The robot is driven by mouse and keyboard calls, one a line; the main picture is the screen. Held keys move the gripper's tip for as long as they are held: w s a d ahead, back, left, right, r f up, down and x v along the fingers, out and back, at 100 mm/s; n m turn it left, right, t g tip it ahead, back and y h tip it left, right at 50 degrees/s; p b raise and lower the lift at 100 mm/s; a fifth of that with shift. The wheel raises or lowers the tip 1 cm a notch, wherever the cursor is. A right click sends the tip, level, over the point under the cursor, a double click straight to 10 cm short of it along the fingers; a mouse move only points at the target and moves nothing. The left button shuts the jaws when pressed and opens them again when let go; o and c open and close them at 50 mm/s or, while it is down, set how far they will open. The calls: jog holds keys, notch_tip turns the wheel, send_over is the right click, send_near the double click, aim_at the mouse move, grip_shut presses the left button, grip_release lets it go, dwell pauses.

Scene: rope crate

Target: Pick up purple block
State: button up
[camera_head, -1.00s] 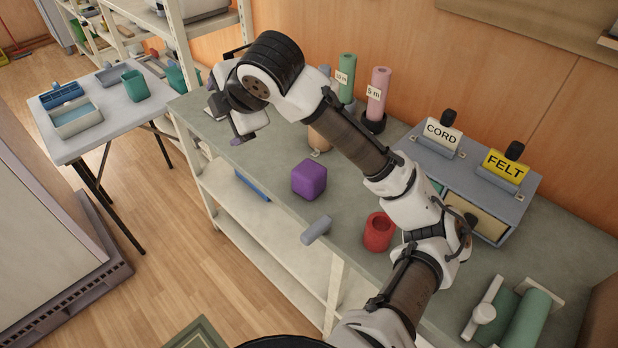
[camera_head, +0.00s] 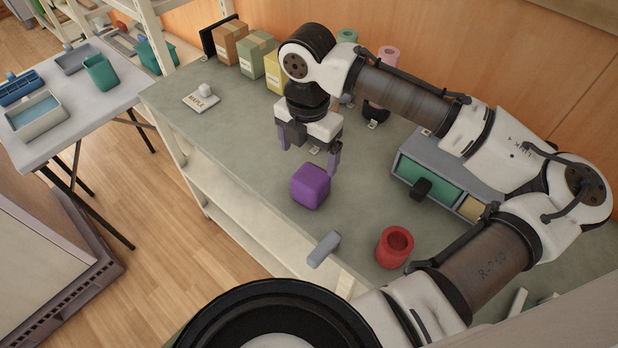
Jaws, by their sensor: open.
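The purple block (camera_head: 311,187) is a rounded cube resting on the grey-green worktop (camera_head: 238,150), near its front edge. My gripper (camera_head: 309,160) is above and just behind the block, pointing down. Its two purple-grey fingers are spread apart with nothing between them. The right finger appears close to the block's upper right corner in the picture; I cannot tell whether it touches.
A red pot (camera_head: 394,247) and a grey cylindrical handle (camera_head: 324,249) are in front. A grey drawer unit (camera_head: 407,166) stands to the right. Several boxes (camera_head: 258,58) line the back, and a tag (camera_head: 201,98) lies left. The worktop left of the block is clear.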

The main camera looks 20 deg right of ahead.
aim_at(308, 174)
notch_tip(308, 174, down, 5)
jog(key=shift+f, duration=0.15)
jog(key=shift+s+d+f+p, duration=0.15)
jog(key=shift+f+p, duration=0.3)
jog(key=shift+f, duration=0.95)
jog(key=shift+s+d+f+p, duration=0.1)
jog(key=shift+f+p, duration=0.3)
jog(key=shift+f, duration=0.95)
jog(key=c, duration=1.3)
jog(key=shift+r, duration=0.15)
